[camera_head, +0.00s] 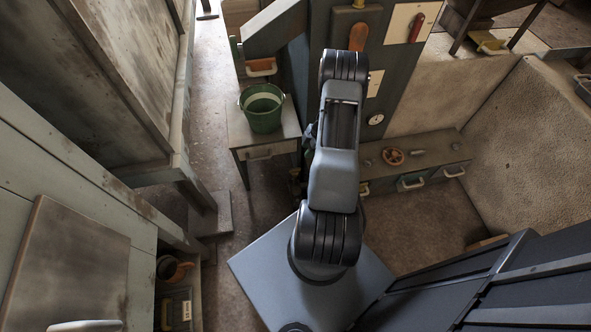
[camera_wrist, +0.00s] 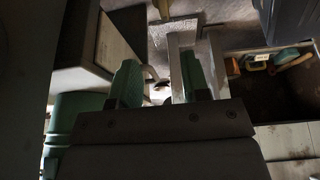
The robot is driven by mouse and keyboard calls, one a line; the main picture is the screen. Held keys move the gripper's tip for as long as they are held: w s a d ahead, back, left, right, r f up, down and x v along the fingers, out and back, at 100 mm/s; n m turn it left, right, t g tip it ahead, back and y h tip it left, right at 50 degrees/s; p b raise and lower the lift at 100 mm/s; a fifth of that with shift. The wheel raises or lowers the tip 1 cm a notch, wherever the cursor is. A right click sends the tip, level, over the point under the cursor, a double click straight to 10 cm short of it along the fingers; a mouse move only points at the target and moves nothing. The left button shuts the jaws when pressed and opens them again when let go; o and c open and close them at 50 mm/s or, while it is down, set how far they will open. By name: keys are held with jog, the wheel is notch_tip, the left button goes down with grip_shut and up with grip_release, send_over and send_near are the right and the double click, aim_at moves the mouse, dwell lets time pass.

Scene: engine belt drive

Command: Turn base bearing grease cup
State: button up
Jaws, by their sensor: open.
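In the wrist view my gripper (camera_wrist: 160,80) is open, with its two green-padded fingers apart and no object clearly held between them. A small dark shape shows beyond the gap, too dim to identify. I cannot make out the bearing grease cup for certain in either view.
A green bucket (camera_head: 262,108) stands on a small table (camera_head: 237,128) left of my arm. A low dark bench (camera_head: 430,160) with a round orange-brown handwheel (camera_head: 393,156) lies to the right. A tall panel carries a red-handled lever (camera_head: 417,27) and a gauge (camera_head: 375,118). Open floor lies at left centre.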

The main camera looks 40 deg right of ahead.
aim_at(295, 169)
jog(key=b+x, duration=0.1)
jog(key=x, duration=0.3)
jog(key=b+x, duration=0.2)
jog(key=x, duration=0.3)
jog(key=b+x, duration=0.1)
jog(key=x, duration=0.3)
jog(key=shift+s+a+f, duration=0.2)
jog(key=shift+a+f, duration=0.1)
jog(key=shift+a, duration=0.05)
grip_shut()
